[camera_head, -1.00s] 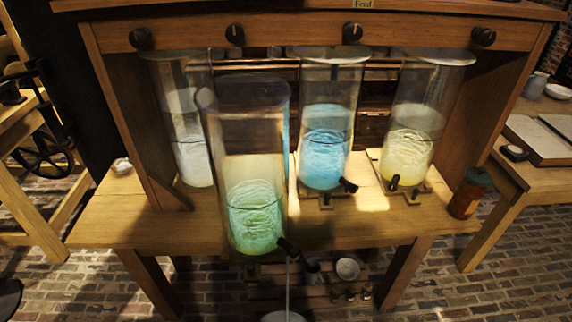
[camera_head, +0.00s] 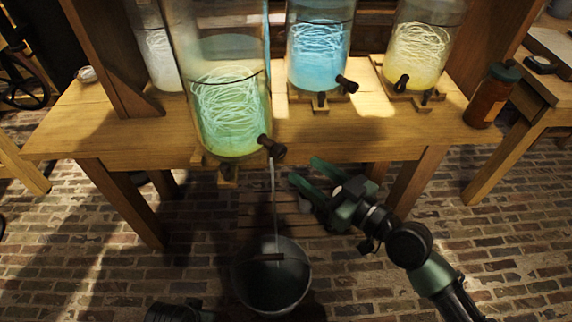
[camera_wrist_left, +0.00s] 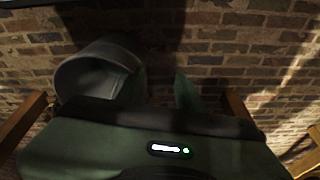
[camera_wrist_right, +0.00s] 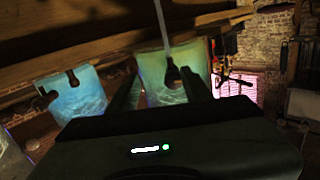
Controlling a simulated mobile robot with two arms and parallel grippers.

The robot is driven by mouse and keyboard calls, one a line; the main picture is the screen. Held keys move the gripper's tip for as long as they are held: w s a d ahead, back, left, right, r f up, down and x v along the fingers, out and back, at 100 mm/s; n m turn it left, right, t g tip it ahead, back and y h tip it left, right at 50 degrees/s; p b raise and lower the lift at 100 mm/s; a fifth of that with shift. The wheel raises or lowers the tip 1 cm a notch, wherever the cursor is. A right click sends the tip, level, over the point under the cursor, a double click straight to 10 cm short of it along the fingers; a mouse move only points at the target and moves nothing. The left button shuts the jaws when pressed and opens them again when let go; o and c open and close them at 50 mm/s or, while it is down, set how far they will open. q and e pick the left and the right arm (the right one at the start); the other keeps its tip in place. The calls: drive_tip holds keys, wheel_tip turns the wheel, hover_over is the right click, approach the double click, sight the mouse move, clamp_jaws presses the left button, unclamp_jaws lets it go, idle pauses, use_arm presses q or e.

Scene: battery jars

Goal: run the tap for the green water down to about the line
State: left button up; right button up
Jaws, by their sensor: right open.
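The jar of green water (camera_head: 230,112) stands at the table's front edge. A dark line rings it; the water's top looks close to that line, apparently a little above it. Its dark tap (camera_head: 270,147) is running: a thin stream (camera_head: 274,200) falls into a grey bucket (camera_head: 250,285) on the floor. My right gripper (camera_head: 303,172) is open and empty, just below and right of the tap, apart from it. In the right wrist view the green jar (camera_wrist_right: 160,75) shows between its fingers. My left gripper (camera_wrist_left: 160,90) appears open and empty, with the bucket (camera_wrist_left: 85,75) to its left.
Jars of blue water (camera_head: 318,60), yellow water (camera_head: 418,58) and pale water (camera_head: 160,55) stand farther back on the wooden table (camera_head: 130,135). A brown bottle with a green lid (camera_head: 488,95) is at the table's right end. Brick floor lies open in front.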

sight(284, 154)
drive_tip(key=shift+n+y, duration=0.3)
drive_tip(key=shift+y, duration=0.2)
drive_tip(key=w+a, duration=0.1)
drive_tip(key=a, duration=0.1)
drive_tip(key=w+a+r, duration=0.1)
drive_tip(key=w+a, duration=0.1)
drive_tip(key=w+a+r+p, duration=0.1)
drive_tip(key=a, duration=0.1)
drive_tip(key=shift+w+a+r, duration=0.1)
drive_tip(key=shift+w+a, duration=0.05)
drive_tip(key=shift+w, duration=0.1)
use_arm(q)
wheel_tip(284, 154, down, 2)
drive_tip(key=shift+s+f, duration=0.15)
drive_tip(key=shift+f, duration=0.05)
use_arm(e)
clamp_jaws()
